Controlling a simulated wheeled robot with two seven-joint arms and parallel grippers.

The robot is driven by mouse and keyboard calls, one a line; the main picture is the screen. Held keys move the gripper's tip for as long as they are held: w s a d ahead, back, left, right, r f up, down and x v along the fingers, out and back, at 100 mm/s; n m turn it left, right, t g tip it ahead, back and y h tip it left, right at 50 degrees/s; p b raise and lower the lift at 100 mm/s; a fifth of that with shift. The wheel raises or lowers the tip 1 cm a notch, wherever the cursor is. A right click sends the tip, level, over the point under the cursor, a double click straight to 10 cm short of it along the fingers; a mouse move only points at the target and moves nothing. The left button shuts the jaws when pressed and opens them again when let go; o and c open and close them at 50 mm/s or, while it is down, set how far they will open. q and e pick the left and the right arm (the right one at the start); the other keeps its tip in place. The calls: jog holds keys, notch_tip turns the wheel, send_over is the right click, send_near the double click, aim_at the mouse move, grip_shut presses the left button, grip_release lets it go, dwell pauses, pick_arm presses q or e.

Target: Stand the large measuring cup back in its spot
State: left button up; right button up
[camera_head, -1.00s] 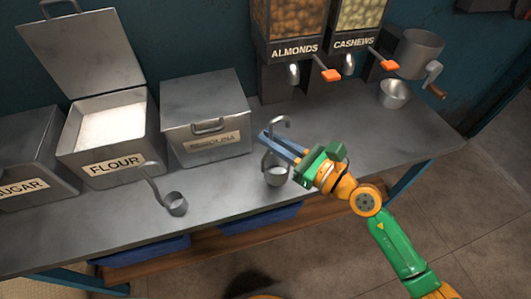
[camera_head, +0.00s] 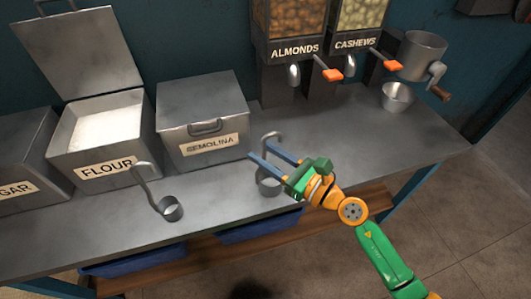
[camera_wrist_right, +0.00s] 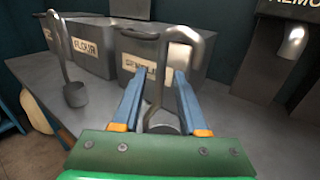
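The large measuring cup (camera_head: 269,187) appears to stand upright on the counter, in front of the semolina box; it is partly hidden by my gripper. Its long hooked handle (camera_wrist_right: 155,75) rises between the fingers in the right wrist view. My right gripper (camera_head: 259,151) is open, with its two blue fingers apart on either side of the handle. A gap shows beside the handle in the wrist view. A second measuring cup (camera_head: 171,209) with a tall handle stands to the left, and also shows in the wrist view (camera_wrist_right: 76,95). My left gripper is not in view.
The semolina box (camera_head: 200,110) is closed, and the flour box (camera_head: 105,160) is open. Almond and cashew dispensers stand at the back, with a small metal bowl (camera_head: 396,98) on the right. The counter (camera_head: 350,130) is clear right of my gripper.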

jog(key=shift+r, duration=0.1)
jog(key=b+v, duration=0.4)
jog(key=v, duration=0.8)
